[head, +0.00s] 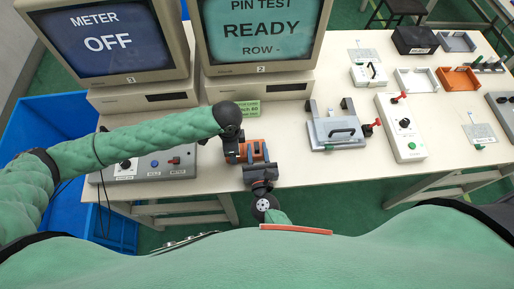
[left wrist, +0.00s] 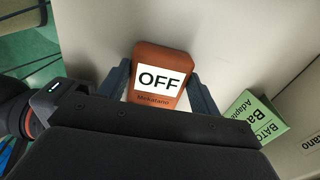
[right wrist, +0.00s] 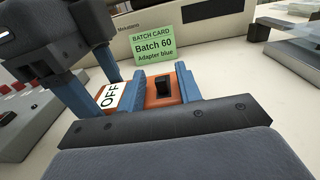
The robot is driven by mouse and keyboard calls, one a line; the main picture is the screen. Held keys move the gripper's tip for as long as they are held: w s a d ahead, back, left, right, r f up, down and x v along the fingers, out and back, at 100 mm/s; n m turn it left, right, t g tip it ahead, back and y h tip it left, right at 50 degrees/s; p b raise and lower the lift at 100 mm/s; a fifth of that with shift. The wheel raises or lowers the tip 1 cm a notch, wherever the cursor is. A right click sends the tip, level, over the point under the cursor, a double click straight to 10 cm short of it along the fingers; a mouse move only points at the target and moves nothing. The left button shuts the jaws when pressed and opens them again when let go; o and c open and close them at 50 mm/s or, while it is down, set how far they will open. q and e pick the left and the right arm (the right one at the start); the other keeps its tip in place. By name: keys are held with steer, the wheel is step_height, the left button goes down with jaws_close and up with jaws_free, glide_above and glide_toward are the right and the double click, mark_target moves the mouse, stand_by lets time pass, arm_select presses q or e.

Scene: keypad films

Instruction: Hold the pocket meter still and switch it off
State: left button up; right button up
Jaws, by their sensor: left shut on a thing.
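The pocket meter is a small orange box (left wrist: 145,101) between my left gripper's fingers in the left wrist view, its white label reading OFF. My left gripper (left wrist: 160,85) is shut on it. In the head view the meter (head: 259,150) shows as orange beside my left gripper (head: 243,152). In the right wrist view a black switch knob (right wrist: 163,88) stands on the meter's orange face. My right gripper (right wrist: 162,95) is open, a finger on either side of the knob with gaps. The left monitor (head: 107,38) reads METER OFF.
A green batch card (right wrist: 152,48) reads Batch 60, Adapter blue. The other monitor (head: 262,32) reads PIN TEST READY. A grey control box (head: 150,166) is at left. A clamp fixture (head: 336,130), a white switch box (head: 401,128) and trays (head: 459,79) stand to the right.

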steer(key=s, duration=1.1)
steer(key=shift+s+d, duration=0.2)
arm_select(q)
steer(key=o, duration=0.9)
steer(key=shift+r, duration=4.5)
step_height(320, 180, up, 5)
steer(key=p, duration=0.5)
arm_select(e)
step_height(320, 180, up, 5)
steer(key=shift+r, duration=0.1)
